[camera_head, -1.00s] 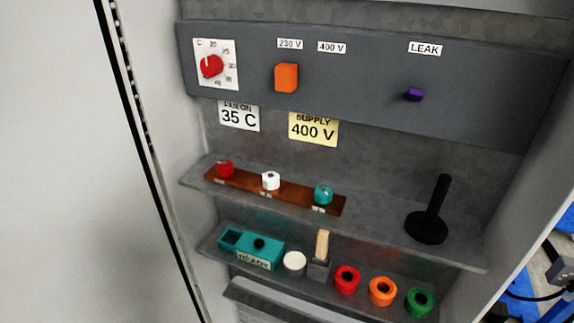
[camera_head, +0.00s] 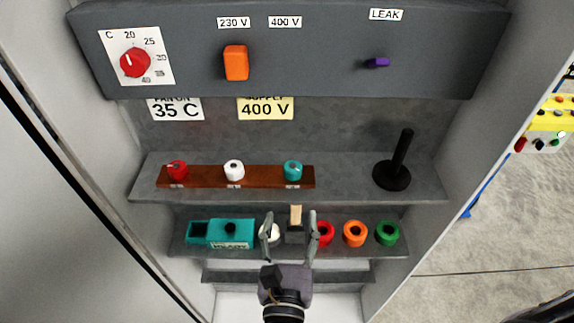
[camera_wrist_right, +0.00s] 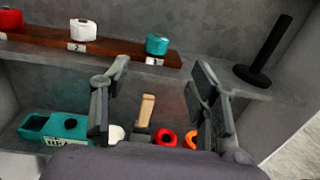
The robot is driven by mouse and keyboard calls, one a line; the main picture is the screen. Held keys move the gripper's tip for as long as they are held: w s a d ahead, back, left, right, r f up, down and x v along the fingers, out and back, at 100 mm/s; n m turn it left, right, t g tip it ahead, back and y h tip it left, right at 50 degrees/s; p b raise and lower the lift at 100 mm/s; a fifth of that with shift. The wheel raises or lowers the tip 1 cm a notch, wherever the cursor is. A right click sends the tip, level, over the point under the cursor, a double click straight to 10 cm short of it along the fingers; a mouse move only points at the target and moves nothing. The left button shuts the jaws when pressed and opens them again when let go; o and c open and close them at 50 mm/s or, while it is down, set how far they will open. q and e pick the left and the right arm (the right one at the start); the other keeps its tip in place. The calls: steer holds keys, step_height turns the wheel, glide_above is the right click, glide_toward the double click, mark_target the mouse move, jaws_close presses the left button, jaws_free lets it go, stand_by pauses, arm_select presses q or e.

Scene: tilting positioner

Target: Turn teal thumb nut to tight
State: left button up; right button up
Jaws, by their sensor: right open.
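The teal thumb nut (camera_head: 292,170) sits at the right end of a brown strip (camera_head: 205,177) on the upper shelf, beside a white nut (camera_head: 234,170) and a red nut (camera_head: 177,169). It also shows in the right wrist view (camera_wrist_right: 157,44), above and between my open fingers. My right gripper (camera_head: 290,222) is open and empty, in front of the lower shelf and lower than the teal nut. It also shows in the wrist view (camera_wrist_right: 160,75). My left gripper is not in view.
The lower shelf holds a teal box (camera_head: 231,232), a wooden-handled tool (camera_head: 295,216), and red (camera_head: 325,232), orange (camera_head: 355,233) and green (camera_head: 387,232) rings. A black post (camera_head: 401,160) stands right on the upper shelf. Above is a panel with an orange switch (camera_head: 236,63). Cabinet walls close both sides.

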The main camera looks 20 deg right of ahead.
mark_target(293, 166)
steer(key=b+x, duration=0.3)
steer(key=x, duration=0.4)
steer(key=b+x, duration=0.3)
steer(key=x, duration=0.5)
steer(key=shift+w+a+f, duration=0.15)
steer(key=shift+w, duration=0.05)
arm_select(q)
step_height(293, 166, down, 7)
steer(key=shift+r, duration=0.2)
arm_select(e)
steer(key=shift+c, duration=0.2)
steer(key=c, duration=1.2)
steer(key=shift+o, duration=0.2)
steer(key=m+g+h+p, duration=0.1)
steer(key=p, duration=0.1)
steer(key=m+g+h+p, duration=0.1)
steer(key=h+p, duration=0.1)
steer(key=shift+a+r+m+h, duration=0.1)
steer(key=shift+r+m+h, duration=0.2)
steer(key=shift+f+m+g+h+p, duration=0.25)
steer(key=shift+m+g+h+p, duration=0.65)
steer(key=shift+h, duration=0.3)
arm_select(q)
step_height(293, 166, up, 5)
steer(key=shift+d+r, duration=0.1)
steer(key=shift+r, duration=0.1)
